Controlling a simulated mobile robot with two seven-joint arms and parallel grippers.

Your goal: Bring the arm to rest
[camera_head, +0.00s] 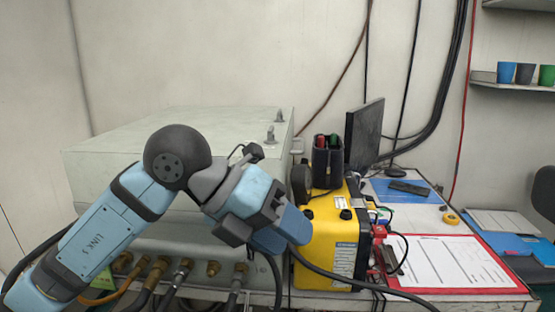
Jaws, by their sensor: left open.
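My left arm (92,244), light blue with dark joints, comes in from the lower left and bends at a round black joint. My left gripper (282,233) is open, with blue fingers pointing right and down. It is in front of the grey panel box and overlaps the left edge of the yellow case (333,240). I cannot tell whether the fingers touch the case. Nothing shows between the fingers. My right gripper is not in view.
A large pale grey box (125,142) with hose fittings (158,264) stands behind my arm. Black cables run below the gripper. On the right are a monitor (364,135), a red clipboard with paper (450,262) and a tape roll (451,219). Cups (525,73) stand on a wall shelf.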

